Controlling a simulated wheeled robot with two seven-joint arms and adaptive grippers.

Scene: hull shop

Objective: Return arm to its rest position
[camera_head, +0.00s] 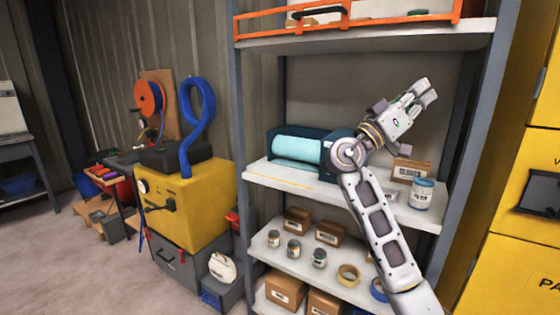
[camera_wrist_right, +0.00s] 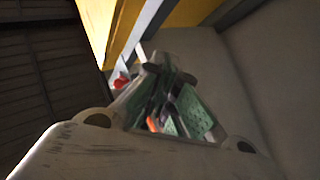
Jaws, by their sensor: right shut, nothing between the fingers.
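My right arm reaches up from the bottom right in the head view, in front of the shelf rack. Its gripper (camera_head: 424,94) points up and to the right, above the middle shelf (camera_head: 300,184). The fingers are shut with nothing between them. The right gripper also shows in the right wrist view (camera_wrist_right: 165,95), with green finger pads in front of a blurred background. My left gripper is not in view.
An orange-railed shelf (camera_head: 370,36) is above. Yellow cabinets (camera_head: 520,250) stand right. A yellow machine (camera_head: 185,205) stands left; the floor (camera_head: 60,265) is open.

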